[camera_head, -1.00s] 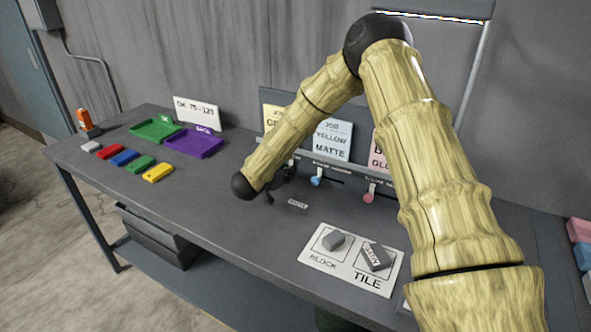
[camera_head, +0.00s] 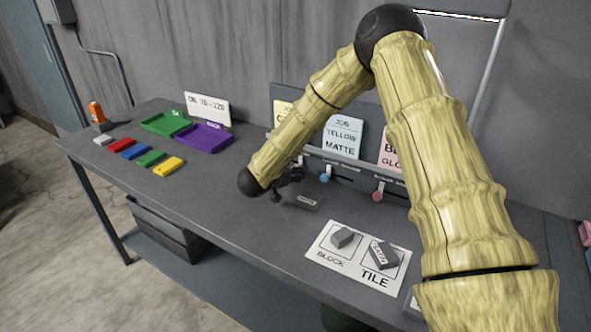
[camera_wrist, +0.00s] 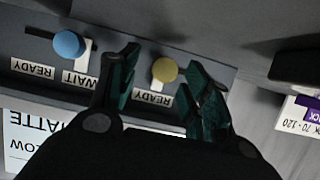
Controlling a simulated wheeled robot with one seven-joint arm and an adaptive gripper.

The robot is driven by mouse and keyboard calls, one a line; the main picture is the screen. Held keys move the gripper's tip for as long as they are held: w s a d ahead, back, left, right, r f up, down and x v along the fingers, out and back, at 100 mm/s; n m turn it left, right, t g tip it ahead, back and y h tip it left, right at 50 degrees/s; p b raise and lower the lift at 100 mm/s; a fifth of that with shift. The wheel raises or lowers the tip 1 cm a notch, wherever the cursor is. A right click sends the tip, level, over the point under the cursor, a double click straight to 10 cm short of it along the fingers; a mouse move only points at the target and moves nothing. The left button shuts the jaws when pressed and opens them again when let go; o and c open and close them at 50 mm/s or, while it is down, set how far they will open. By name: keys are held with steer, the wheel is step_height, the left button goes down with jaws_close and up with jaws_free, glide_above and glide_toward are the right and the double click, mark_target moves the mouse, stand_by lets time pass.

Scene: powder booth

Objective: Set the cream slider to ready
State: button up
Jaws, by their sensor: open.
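The cream slider's knob (camera_wrist: 165,69) shows in the wrist view as a round, dull yellow head on a pale stem. Its stem lines up with a READY label (camera_wrist: 152,98). My gripper (camera_wrist: 160,60) is open, with one dark green finger on each side of the knob; the right finger looks close to it, but I cannot tell whether it touches. That finger hides the panel beyond. In the head view my gripper (camera_head: 286,186) is at the left end of the slider panel (camera_head: 345,167), and the cream knob is hidden there.
The blue slider's knob (camera_wrist: 68,43) is left of my gripper in the wrist view, by its WAIT label. The pink knob (camera_head: 377,196) is farther right in the head view. Job cards (camera_head: 341,134) stand behind the panel.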

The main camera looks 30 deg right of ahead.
steer(key=v, duration=1)
steer(key=shift+a, duration=0.2)
